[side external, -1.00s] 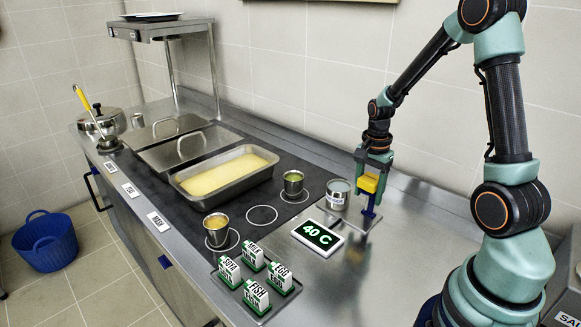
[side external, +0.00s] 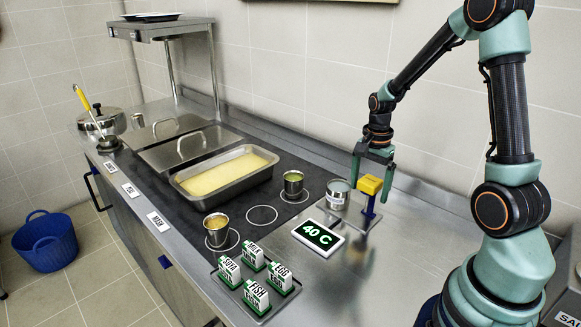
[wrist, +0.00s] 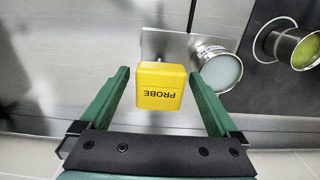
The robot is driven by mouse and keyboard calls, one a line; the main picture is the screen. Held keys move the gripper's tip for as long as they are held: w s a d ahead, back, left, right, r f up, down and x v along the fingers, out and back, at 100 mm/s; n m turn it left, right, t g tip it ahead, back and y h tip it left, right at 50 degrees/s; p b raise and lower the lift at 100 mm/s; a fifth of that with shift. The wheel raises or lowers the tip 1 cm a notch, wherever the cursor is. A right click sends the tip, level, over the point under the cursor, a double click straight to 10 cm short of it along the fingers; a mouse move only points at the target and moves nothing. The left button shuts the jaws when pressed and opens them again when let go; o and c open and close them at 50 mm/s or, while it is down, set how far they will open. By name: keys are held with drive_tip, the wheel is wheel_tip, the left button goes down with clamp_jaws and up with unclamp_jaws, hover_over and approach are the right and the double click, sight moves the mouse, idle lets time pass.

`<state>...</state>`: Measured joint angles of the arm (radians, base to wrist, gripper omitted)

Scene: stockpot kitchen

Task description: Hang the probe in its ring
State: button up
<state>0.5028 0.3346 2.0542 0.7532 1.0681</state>
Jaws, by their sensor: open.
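The probe (side external: 371,184) has a yellow block head. In the wrist view the probe's head (wrist: 160,87) shows the word PROBE. My gripper (side external: 371,191) is open, with one green finger on each side of the head. In the wrist view there is a gap between the head and each finger. The probe's stem is hidden below its head.
A tin of pale liquid (side external: 337,194) stands close to the left of the stand, also in the wrist view (wrist: 218,70). A 40 C display (side external: 318,235) lies in front. Small pots, a tray of yellow food (side external: 222,203) and labelled cartons (side external: 256,296) are further left.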

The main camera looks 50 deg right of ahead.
wheel_tip(320, 180, up, 10)
drive_tip(key=shift+a+r, duration=0.1)
drive_tip(key=shift+r, duration=0.15)
drive_tip(key=s+a+r+n+t, duration=0.2)
drive_tip(key=a+r+n, duration=0.1)
drive_tip(key=a+n, duration=0.6)
drive_tip(key=s+a+r+n+t, duration=0.2)
drive_tip(key=a+r+n+t, duration=0.1)
drive_tip(key=a+n, duration=0.5)
drive_tip(key=shift+a+r+n+t, duration=0.15)
drive_tip(key=shift+a+n+t, duration=0.2)
drive_tip(key=shift+n, duration=0.15)
